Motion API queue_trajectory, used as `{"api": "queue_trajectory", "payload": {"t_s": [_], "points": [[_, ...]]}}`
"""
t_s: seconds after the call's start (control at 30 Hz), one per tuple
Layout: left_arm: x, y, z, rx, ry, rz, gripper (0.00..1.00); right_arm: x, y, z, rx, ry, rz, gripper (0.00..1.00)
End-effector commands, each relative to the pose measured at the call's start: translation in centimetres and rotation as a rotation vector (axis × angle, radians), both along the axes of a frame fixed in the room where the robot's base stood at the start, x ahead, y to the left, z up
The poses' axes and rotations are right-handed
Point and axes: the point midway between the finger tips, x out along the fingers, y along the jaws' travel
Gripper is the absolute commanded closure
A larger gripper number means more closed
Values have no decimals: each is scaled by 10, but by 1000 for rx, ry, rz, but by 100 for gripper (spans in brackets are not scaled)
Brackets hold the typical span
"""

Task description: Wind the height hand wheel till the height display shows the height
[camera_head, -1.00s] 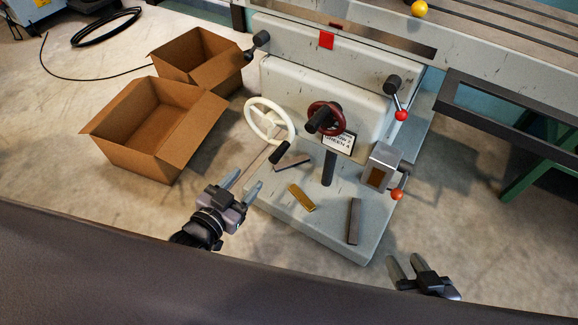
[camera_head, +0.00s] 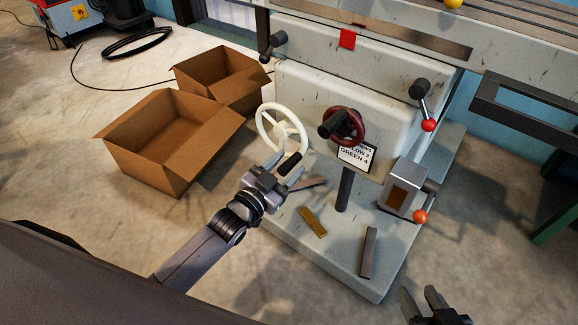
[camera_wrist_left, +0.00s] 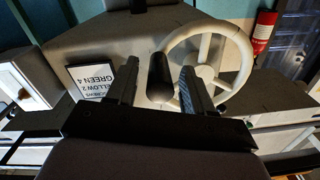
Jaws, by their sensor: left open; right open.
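A white three-spoke hand wheel (camera_head: 263,121) stands on the left of the machine's front, with a black handle (camera_head: 292,160) at its lower rim. A dark red hand wheel (camera_head: 360,125) with a black handle is to its right. Which one sets the height, I cannot tell. A grey box with an amber window (camera_head: 399,198) sits lower right; no reading is legible. My left gripper (camera_head: 284,168) is open at the white wheel's handle. In the left wrist view, the handle (camera_wrist_left: 159,78) lies between the open fingers. My right gripper (camera_head: 422,298) is open and empty at the bottom right.
A sign (camera_head: 357,156) with "YELLOW 2, GREEN 4" hangs below the red wheel. Loose bars (camera_head: 369,252) lie on the machine's base (camera_head: 330,262). A red-knobbed lever (camera_head: 428,125) and an orange knob (camera_head: 420,217) stick out right. Two open cardboard boxes (camera_head: 150,165) stand left.

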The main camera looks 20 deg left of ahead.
Motion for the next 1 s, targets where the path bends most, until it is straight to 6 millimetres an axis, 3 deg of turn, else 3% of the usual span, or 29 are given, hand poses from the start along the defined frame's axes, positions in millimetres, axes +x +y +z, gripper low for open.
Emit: {"api": "queue_trajectory", "payload": {"t_s": [0.43, 0.47, 0.6, 1.0], "points": [[11, -4, 0, -1, 1, -1, 49, 1, 3, 2, 1, -9, 7, 57], [11, -4, 0, -1, 1, -1, 52, 1, 3, 2, 1, -9, 7, 57], [11, -4, 0, -1, 1, -1, 97, 1, 3, 2, 0, -10, 7, 57], [11, 1, -2, 20, -5, -1, 100, 1, 3, 1, 0, -10, 7, 57]]}}
